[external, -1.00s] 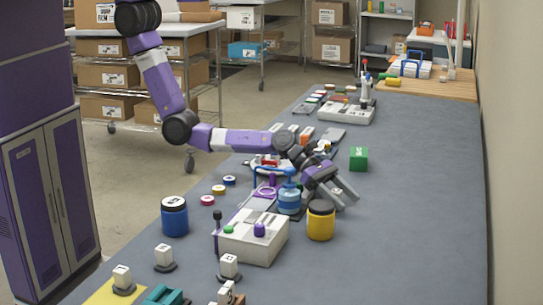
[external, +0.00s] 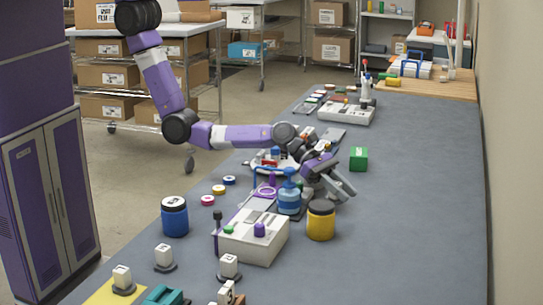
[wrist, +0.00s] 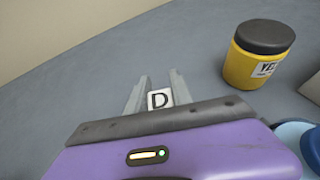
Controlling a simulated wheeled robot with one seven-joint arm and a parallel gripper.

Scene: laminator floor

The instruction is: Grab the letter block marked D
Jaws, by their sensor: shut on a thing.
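The letter block D (wrist: 160,99) is a small white block with a black D on its face. In the wrist view it sits between the two grey fingers of my gripper (wrist: 161,80), and the fingers are shut on it. In the external view my gripper (external: 346,194) is low over the grey table, right of the blue-topped bottle and behind the yellow jar. The block cannot be made out in that view. Whether it touches the table is not clear.
The yellow jar (external: 320,221) with a dark lid stands close by; it also shows in the wrist view (wrist: 259,54). A blue bottle (external: 289,200) and a white control box (external: 253,238) are left of it. A green block (external: 358,159) lies behind. The table's right side is clear.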

